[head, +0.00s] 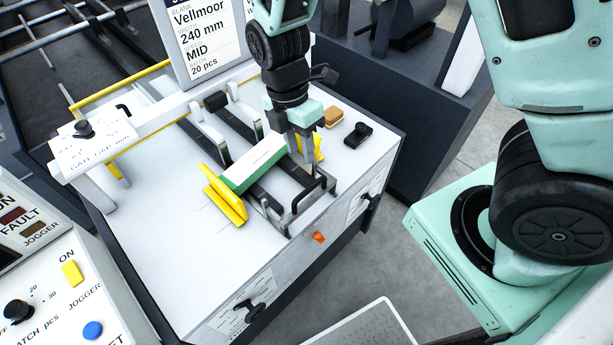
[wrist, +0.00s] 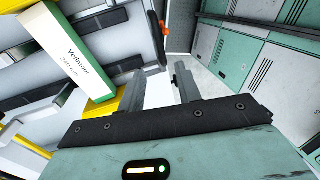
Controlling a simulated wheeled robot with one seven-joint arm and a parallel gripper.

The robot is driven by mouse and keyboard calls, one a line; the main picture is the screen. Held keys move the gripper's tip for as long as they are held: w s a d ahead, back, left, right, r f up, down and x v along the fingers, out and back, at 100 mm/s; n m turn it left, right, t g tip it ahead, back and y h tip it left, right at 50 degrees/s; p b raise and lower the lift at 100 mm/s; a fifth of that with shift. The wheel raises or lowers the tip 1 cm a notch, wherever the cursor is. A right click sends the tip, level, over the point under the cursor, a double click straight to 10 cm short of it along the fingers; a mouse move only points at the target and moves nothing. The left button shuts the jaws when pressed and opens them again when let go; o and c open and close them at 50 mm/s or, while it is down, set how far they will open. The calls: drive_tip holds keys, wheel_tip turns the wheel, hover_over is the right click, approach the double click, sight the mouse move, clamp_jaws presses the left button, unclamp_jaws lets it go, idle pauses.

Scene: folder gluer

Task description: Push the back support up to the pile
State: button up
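The pile (head: 254,164) is a white and green block of blanks lying across dark rails on the white table; the wrist view shows its "Vellmoor" label (wrist: 78,55). A yellow side guide (head: 226,197) stands at its left end, and more yellow shows at its right end. A black bracket with a raised handle (head: 312,194) sits on the rails on the near side of the pile; it looks like the back support, apart from the pile. My gripper (head: 302,153) points down by the pile's right end. Its fingers (wrist: 160,92) are apart, with nothing seen between them.
An orange-tan block (head: 333,117) and a black knob device (head: 357,135) stand right of my gripper. A sign (head: 207,40) stands behind. An orange knob (head: 319,237) is on the table's front face. The table's left part is clear.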

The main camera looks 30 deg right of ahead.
sight(308, 188)
drive_tip(key=f, duration=0.3)
drive_tip(key=s+f+p, duration=0.1)
drive_tip(key=f, duration=0.3)
drive_tip(key=s+f, duration=0.1)
drive_tip(key=f, duration=0.2)
drive_tip(key=shift+d+f, duration=0.15)
drive_tip(key=shift+d, duration=0.15)
clamp_jaws()
drive_tip(key=shift+w, duration=0.1)
